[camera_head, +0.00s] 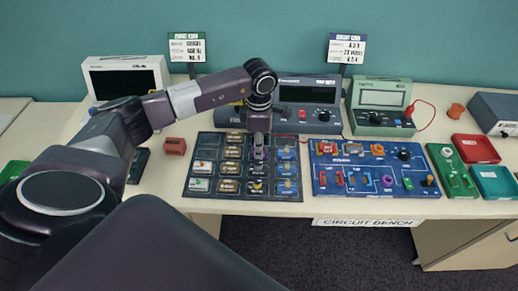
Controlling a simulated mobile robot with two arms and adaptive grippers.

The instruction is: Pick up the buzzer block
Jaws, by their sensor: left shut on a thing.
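A dark sorting board (246,198) lies on the bench, with several small blocks in rows on it. My left gripper (259,157) points straight down over the upper middle of this board. It is shut on a small block between its fingertips. The fingers mostly hide this block, and I cannot read its label or tell if it touches the board. I cannot tell which block is the buzzer block. My right gripper is not in view.
A blue circuit board (341,188) with parts lies right of the dark board. Behind stand a grey instrument (307,94) and a green meter (379,98). Red (476,149) and teal (493,182) trays are at the right. A small red block (175,146) lies left.

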